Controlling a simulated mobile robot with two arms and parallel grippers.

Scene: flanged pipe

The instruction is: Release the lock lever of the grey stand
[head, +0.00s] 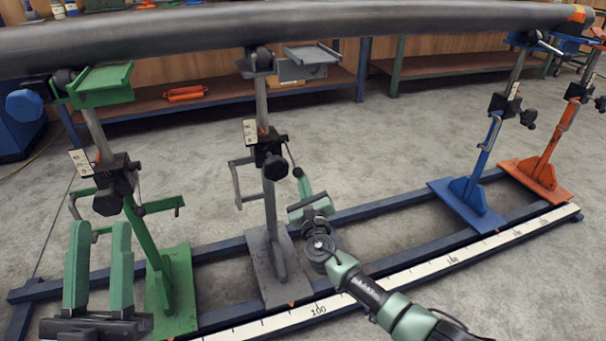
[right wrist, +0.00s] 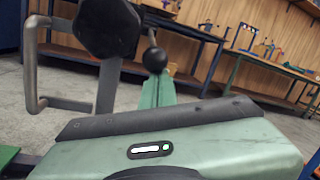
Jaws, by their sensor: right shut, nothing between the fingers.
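The grey stand (head: 268,205) stands upright on the rail, left of the middle in the head view. Its lock lever (head: 291,158) is a thin rod with a black ball end, slanting down to the right beside the black knob (head: 272,166). In the right wrist view the lever's ball (right wrist: 155,60) shows right of the large black knob (right wrist: 108,28). My right gripper (head: 303,181) is shut and empty, with its green fingertips (right wrist: 157,90) at the ball; whether they touch cannot be told. My left gripper (head: 98,228) is open and empty in front of the green stand.
A long grey pipe (head: 230,27) runs across above the stands. The green stand (head: 172,280) is to the left; the blue stand (head: 470,198) and orange stand (head: 540,170) are to the right. The grey stand's crank handle (head: 236,185) sticks out left. Floor between grey and blue stands is open.

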